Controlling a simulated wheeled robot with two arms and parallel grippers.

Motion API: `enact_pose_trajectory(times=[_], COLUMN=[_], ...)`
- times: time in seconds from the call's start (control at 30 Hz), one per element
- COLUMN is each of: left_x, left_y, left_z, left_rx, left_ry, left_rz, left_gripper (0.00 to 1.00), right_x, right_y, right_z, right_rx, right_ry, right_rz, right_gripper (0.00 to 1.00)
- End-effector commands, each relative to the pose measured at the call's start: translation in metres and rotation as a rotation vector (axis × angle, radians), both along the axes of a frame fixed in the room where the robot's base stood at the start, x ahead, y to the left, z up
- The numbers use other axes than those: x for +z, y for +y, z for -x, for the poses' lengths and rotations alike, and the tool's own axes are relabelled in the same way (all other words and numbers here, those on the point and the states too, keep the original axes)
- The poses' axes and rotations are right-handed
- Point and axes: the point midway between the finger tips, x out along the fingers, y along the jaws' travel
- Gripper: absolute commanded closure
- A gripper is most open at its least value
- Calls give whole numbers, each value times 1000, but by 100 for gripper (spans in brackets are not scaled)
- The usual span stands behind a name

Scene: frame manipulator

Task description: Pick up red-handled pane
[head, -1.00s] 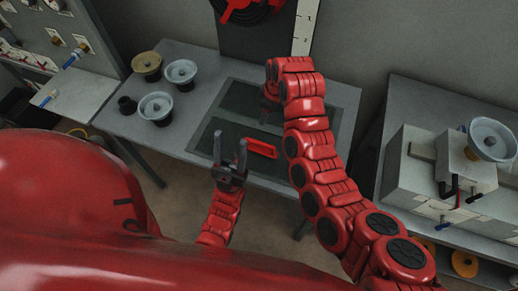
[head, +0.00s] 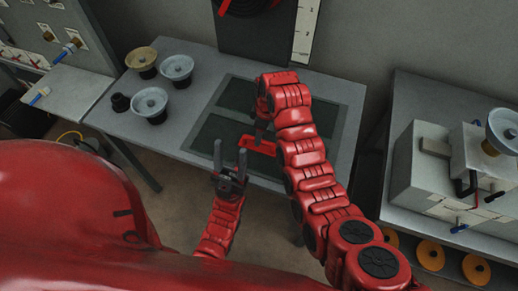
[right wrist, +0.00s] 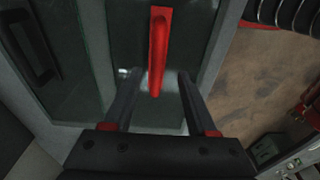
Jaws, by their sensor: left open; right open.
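The red handle (head: 255,146) stands on the nearer dark pane (head: 207,134), which lies flat on the grey table. In the right wrist view the red handle (right wrist: 159,50) is upright in the picture, and its near end shows between the two fingers. My right gripper (right wrist: 156,78) is open, with one finger either side of that end; I cannot tell whether they touch it. In the head view my right gripper (head: 262,130) is at the handle, partly hidden by my arm. My left gripper (head: 230,153) is open and empty, left of the handle near the table's front edge.
A second dark pane (head: 238,95) lies behind, with a black handle (right wrist: 30,45) in the right wrist view. Several round knobbed parts (head: 176,67) stand at the table's left. A grey box unit (head: 425,170) sits on the right-hand bench.

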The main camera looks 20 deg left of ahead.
Motion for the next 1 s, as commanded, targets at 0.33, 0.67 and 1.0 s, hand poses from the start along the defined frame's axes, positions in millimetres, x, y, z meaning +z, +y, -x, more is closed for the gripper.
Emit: enact_pose_trajectory(times=[0.33,0.67,1.0], left_x=[21,31,31], left_y=[0,0,0], left_z=[0,0,0], left_rx=[0,0,0], left_ry=[1,1,1], left_rz=[0,0,0], left_gripper=[50,50,50], right_x=[-20,-50,-53], right_y=[5,9,9], right_z=[-4,-4,-5], right_rx=[0,1,1], right_ry=[0,0,-2], right_rz=[1,1,-1], right_gripper=[43,43,43])
